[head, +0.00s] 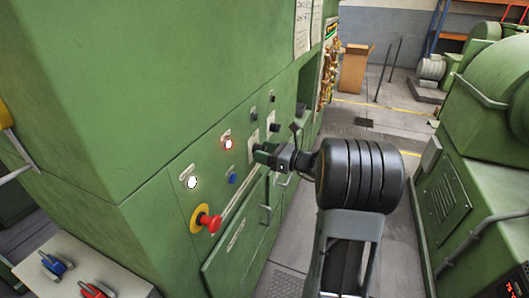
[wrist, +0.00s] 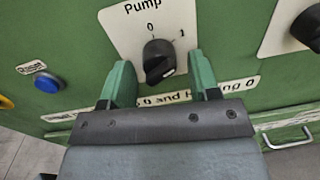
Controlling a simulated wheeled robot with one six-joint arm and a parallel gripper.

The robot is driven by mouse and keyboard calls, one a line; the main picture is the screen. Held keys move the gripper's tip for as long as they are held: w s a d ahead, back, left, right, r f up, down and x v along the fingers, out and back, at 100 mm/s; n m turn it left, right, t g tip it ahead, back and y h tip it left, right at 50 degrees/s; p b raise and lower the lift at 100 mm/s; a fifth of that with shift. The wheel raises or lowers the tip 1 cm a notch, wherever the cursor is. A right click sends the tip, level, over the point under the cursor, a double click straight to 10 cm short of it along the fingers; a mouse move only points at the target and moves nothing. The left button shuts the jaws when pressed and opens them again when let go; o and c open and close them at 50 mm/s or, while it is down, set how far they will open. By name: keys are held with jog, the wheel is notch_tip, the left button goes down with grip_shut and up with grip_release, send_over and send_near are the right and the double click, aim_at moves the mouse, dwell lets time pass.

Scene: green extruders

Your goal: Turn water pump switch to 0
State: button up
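The water pump switch (wrist: 158,62) is a black rotary knob on a white plate marked "Pump", with 0 at the top and 1 to the upper right. In the head view my gripper (head: 261,152) is close to the green panel and hides the switch.
A blue reset button (wrist: 47,83) is left of the switch, and another black knob (wrist: 308,26) is to the right. A red emergency button (head: 207,220) sticks out lower left on the panel. A green machine (head: 470,170) stands across the aisle.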

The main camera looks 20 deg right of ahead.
jog(key=c, duration=0.8)
jog(key=shift+f, duration=0.15)
jog(key=n+b, duration=1.2)
jog(key=b, duration=0.5)
jog(key=shift+w+d+f, duration=0.1)
jog(key=shift+b, duration=0.3)
jog(key=o, duration=0.9)
jog(key=shift+r, duration=0.2)
